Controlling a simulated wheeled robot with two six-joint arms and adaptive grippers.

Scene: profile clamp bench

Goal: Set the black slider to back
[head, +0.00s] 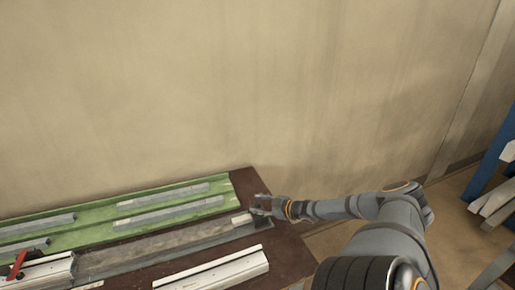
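My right arm comes in from the lower right, and my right gripper (257,212) is at the right end of the bench's grey rail. Its fingers are small and partly hidden, so I cannot tell whether they are open or shut. A small dark piece (263,223), possibly the black slider, lies just below the fingertips; I cannot tell if they touch it. A small pale block (241,218) sits just left of the fingertips. My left gripper is not in view.
A green bed (130,208) with grey strips runs along the back of the bench. A white profile (213,270) lies at the front. A red lever (17,264) stands on a clamp at far left. The brown bench top (285,250) is bare at right. A wall rises behind.

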